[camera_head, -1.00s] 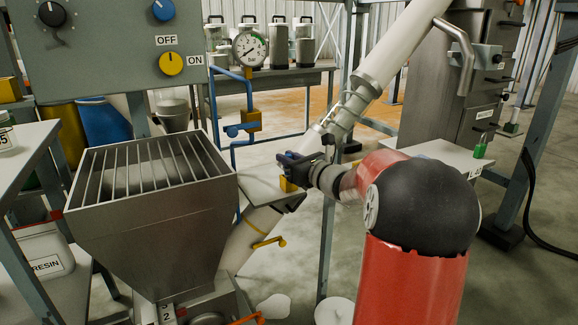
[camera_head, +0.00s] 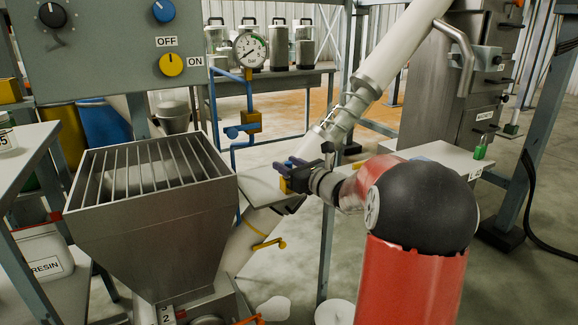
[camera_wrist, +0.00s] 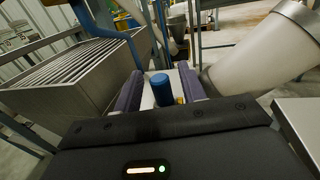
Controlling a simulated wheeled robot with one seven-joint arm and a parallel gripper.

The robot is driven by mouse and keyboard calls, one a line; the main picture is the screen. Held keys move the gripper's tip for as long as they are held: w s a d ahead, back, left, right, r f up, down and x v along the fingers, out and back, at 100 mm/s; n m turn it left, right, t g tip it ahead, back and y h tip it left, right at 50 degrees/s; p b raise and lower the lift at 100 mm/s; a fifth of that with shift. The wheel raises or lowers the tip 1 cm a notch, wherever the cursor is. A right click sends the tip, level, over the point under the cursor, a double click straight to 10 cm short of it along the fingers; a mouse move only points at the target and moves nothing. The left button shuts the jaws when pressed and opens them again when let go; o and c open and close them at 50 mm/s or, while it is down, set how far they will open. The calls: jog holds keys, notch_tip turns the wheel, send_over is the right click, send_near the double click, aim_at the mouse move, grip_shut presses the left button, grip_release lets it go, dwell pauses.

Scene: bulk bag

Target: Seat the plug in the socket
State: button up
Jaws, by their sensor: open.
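A blue round-topped piece (camera_wrist: 161,90), which may be the plug, stands between my open fingers in the wrist view. A small yellow part (camera_wrist: 180,99) shows just right of it. Whether the fingers touch the blue piece I cannot tell. My gripper (camera_head: 290,168) is open over a small grey shelf (camera_head: 262,190) beside the white pipe in the head view; it also shows in the wrist view (camera_wrist: 161,76). A yellow piece (camera_head: 284,186) shows just under the fingers. I cannot make out the socket for certain.
A steel hopper with a grate (camera_head: 145,225) stands left of the shelf. The slanted white pipe (camera_head: 385,65) rises behind my gripper. A blue pipe with a gauge (camera_head: 250,50) runs behind the shelf. A side table (camera_head: 440,158) stands at right.

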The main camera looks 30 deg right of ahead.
jog(key=v, duration=1.2)
jog(key=s+a+f+n+g+y, duration=0.2)
jog(key=s+a+n+g, duration=0.2)
jog(key=a+n, duration=0.45)
jog(key=s+a+f+n+g+y, duration=0.25)
jog(key=a+n+g, duration=0.2)
jog(key=a, duration=0.65)
jog(key=s+a+f+n+g+h, duration=0.3)
jog(key=s+a+n, duration=0.2)
jog(key=s+n, duration=0.35)
jog(key=s+d+f+n+h, duration=0.1)
jog(key=s+d+n+h, duration=0.2)
jog(key=s+n+h, duration=0.3)
jog(key=s+n+b, duration=0.1)
jog(key=s+n, duration=0.1)
jog(key=n, duration=0.3)
jog(key=shift+s+d+f, duration=0.15)
jog(key=shift+s+f, duration=0.05)
jog(key=shift+s, duration=0.15)
jog(key=shift+n, duration=0.25)
jog(key=shift+c, duration=0.2)
